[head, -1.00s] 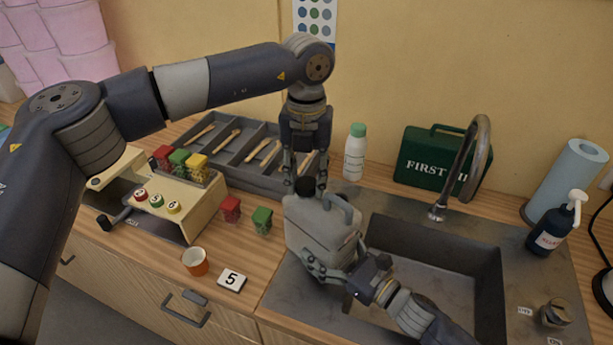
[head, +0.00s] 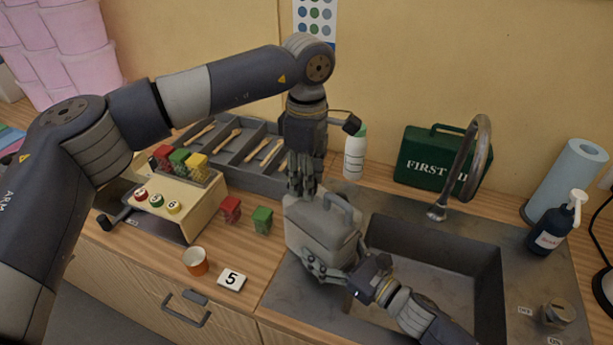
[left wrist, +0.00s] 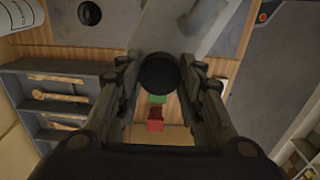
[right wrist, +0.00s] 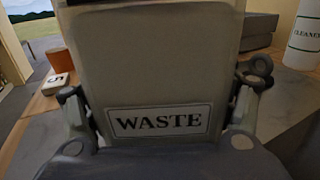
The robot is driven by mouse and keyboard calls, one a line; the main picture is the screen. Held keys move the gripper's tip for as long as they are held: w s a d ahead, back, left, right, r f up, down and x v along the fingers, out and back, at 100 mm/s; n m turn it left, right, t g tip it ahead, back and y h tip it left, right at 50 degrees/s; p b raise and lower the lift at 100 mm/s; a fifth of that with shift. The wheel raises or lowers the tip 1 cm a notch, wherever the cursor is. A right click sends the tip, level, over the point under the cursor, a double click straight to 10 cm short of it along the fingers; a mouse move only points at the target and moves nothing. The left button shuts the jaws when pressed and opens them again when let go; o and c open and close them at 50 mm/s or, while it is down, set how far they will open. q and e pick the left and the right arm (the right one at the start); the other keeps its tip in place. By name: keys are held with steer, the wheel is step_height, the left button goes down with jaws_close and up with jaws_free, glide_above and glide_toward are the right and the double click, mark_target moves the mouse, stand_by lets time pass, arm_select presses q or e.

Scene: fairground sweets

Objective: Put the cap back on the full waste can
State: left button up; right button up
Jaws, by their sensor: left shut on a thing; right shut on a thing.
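The grey waste can (head: 318,232) stands upright on the counter at the sink's left edge. Its "WASTE" label faces the right wrist view (right wrist: 160,122). My right gripper (head: 335,272) is shut on the can, with fingers on either side of its body. My left gripper (head: 303,188) points down at the can's top left corner. It is shut on the round black cap (left wrist: 158,75), which sits between its fingertips in the left wrist view. The fingers hide the cap in the head view. I cannot tell whether the cap touches the can's opening.
A grey cutlery tray (head: 232,152) lies behind. A white bottle (head: 355,155) stands close to my left gripper. The sink (head: 430,270) lies to the right.

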arm_select(q)
steer(key=m, duration=0.5)
steer(key=shift+s+d+m, duration=0.1)
steer(key=shift+d+m, duration=0.05)
steer(key=shift+m, duration=0.15)
steer(key=m, duration=0.6)
steer(key=o, duration=0.7)
steer(key=shift+r, duration=2.25)
steer(key=shift+c, duration=0.3)
